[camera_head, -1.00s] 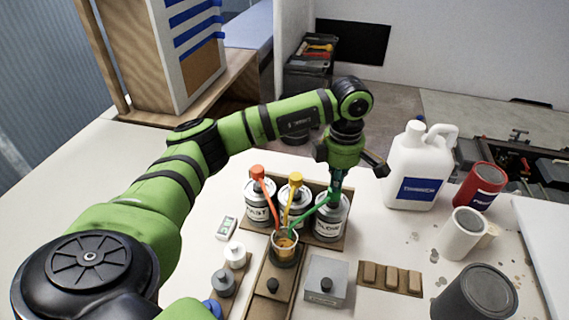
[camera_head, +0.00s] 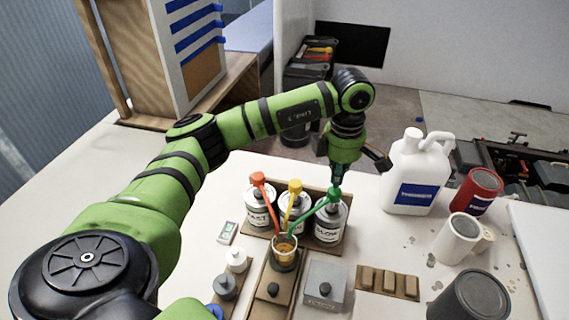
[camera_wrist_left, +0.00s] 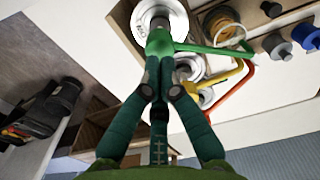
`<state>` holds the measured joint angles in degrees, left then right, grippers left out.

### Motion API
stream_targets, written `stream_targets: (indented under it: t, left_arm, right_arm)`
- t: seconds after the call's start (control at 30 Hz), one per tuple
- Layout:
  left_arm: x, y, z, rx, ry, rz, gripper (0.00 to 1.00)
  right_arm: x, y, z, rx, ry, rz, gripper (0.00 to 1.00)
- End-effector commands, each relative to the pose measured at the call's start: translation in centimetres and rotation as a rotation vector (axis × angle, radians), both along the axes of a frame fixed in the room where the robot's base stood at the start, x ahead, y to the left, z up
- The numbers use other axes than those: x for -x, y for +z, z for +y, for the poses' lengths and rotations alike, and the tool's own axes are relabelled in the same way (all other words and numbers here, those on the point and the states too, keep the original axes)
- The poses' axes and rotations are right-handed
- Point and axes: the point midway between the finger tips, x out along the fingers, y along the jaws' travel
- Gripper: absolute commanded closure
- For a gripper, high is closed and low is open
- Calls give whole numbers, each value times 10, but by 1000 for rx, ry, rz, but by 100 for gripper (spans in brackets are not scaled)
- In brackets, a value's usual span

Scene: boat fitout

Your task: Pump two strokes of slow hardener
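The SLOW can (camera_head: 330,226) stands at the right of a row of three cans with pumps. Its green pump head (camera_head: 329,199) has a spout reaching left and forward to a clear cup (camera_head: 284,250) with amber liquid in it. My left gripper (camera_head: 336,184) points down onto the green pump head from above. In the left wrist view its fingers (camera_wrist_left: 163,68) are close together, with their tips at the green pump head (camera_wrist_left: 164,42); they look shut and touching its top, not around it. My right gripper is out of view.
Red (camera_head: 257,179) and yellow (camera_head: 295,186) pumps stand just left of the green one. A white jug (camera_head: 413,175), red can (camera_head: 476,192) and dark can (camera_head: 470,298) stand to the right. A grey box (camera_head: 325,284) and small bottles (camera_head: 236,260) are in front.

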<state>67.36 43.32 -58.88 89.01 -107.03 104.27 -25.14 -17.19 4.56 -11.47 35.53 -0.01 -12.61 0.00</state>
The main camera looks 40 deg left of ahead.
Motion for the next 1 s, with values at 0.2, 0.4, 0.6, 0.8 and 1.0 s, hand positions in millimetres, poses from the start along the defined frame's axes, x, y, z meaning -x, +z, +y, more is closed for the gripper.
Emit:
stream_targets:
  t: [0.2, 0.4, 0.6, 0.8, 1.0]
  left_arm:
    - [0, 0, 0, 0, 0, 0, 100]
    - [0, 9, 0, 0, 0, -1, 100]
    - [0, 28, 0, -1, 1, -2, 100]
    - [0, 30, 0, -1, 1, 0, 100]
    - [0, 30, 0, 0, 0, 0, 100]
  right_arm:
    - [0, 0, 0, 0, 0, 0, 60]
    - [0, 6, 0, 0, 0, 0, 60]
    - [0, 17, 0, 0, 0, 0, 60]
    - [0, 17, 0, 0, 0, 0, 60]
    - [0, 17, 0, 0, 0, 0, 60]
